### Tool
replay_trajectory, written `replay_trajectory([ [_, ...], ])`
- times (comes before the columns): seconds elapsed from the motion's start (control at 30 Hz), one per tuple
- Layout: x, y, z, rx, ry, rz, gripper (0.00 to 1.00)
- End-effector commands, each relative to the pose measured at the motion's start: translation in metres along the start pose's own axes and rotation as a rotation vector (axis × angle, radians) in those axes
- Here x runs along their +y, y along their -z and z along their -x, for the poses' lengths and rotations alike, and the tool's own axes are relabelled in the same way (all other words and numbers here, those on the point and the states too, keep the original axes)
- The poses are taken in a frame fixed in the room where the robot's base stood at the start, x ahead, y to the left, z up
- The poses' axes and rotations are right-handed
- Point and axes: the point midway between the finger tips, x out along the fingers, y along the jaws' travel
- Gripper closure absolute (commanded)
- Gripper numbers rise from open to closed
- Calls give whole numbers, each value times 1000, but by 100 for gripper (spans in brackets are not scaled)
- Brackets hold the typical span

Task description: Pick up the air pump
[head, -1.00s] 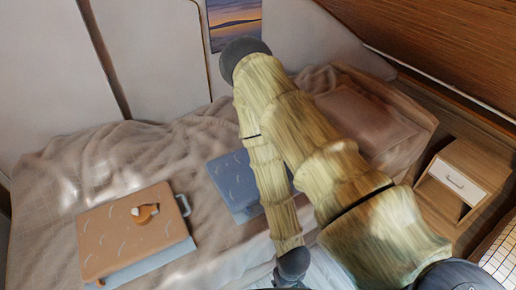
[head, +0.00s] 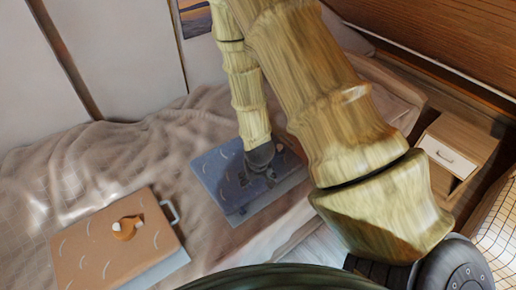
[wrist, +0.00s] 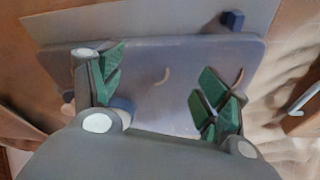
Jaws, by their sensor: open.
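A small orange object with a white end (head: 127,228) lies on the brown case at the left of the bed; it may be the air pump, but I cannot be sure. My gripper (head: 260,172) is over the blue case (head: 215,180), to the right of the orange object. In the wrist view my gripper (wrist: 163,85) is open, its green-padded fingers spread above the blue case (wrist: 150,62).
The brown case (head: 90,255) with a grey handle lies on the rumpled bed cover (head: 100,165). A wooden nightstand (head: 460,150) stands at the right. A sloped wooden wall (head: 440,40) rises at the back right. The bed cover left of the blue case is mostly clear.

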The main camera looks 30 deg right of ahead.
Motion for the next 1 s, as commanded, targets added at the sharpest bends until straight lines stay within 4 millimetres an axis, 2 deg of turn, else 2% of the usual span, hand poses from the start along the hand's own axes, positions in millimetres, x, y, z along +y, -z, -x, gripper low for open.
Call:
replay_trajectory([
  [0.03, 3, 25, 6, 28, -3, -26, 24],
  [0.2, 20, 94, 38, 90, -17, -111, 24],
  [0.3, 29, 124, 57, 118, -22, -153, 24],
  [0.4, 37, 144, 72, 137, -26, -185, 24],
  [0.5, 41, 155, 82, 148, -28, -204, 24],
  [0.63, 44, 161, 82, 150, -31, -213, 24],
  [1.0, 46, 167, 42, 150, -30, -212, 24],
])
